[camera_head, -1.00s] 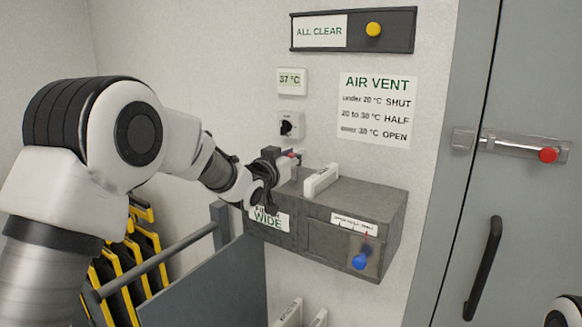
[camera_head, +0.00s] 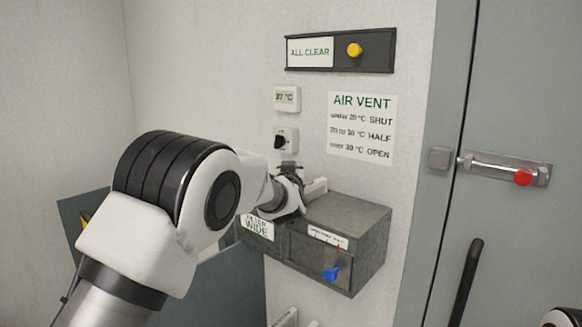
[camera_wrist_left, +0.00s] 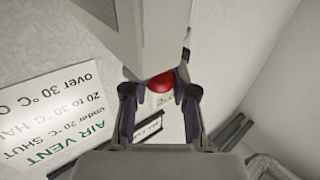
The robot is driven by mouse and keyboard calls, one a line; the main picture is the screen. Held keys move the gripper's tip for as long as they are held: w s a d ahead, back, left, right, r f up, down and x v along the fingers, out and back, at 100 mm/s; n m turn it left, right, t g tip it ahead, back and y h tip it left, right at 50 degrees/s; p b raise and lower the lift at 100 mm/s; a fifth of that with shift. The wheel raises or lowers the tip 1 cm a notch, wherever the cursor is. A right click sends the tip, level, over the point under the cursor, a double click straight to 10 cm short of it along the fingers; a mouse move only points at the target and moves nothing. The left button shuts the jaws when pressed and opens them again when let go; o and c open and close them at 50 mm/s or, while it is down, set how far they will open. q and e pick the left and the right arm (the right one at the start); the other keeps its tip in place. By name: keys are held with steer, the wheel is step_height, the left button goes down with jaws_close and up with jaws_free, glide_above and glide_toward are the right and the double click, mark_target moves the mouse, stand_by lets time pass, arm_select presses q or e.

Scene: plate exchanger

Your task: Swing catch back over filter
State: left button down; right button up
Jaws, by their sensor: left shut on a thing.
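My left gripper (camera_head: 288,175) is at the back left of the grey vent box, beside the white filter plate (camera_head: 316,187) standing in the box top. The gripper and wrist cover part of the filter. In the left wrist view, my left gripper (camera_wrist_left: 160,92) has its two fingers closed on the catch's red knob (camera_wrist_left: 160,82). The rest of the catch is mostly hidden, and its exact angle over the filter cannot be told.
The grey vent box (camera_head: 360,222) carries a blue-knobbed lever (camera_head: 332,273) and a "FILTER WIDE" label (camera_head: 257,227). A dark dial (camera_head: 286,140) and a display (camera_head: 287,98) are on the wall above. The door latch has a red knob (camera_head: 523,178).

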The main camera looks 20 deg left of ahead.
arm_select(q)
steer(key=shift+r, duration=0.1)
steer(key=c, duration=0.9)
jaws_free()
steer(key=shift+a, duration=0.1)
steer(key=shift+c, duration=0.2)
steer(key=shift+a, duration=0.1)
steer(key=shift+s+d, duration=0.2)
steer(key=shift+s, duration=0.3)
steer(key=v, duration=1)
steer(key=shift+s, duration=0.4)
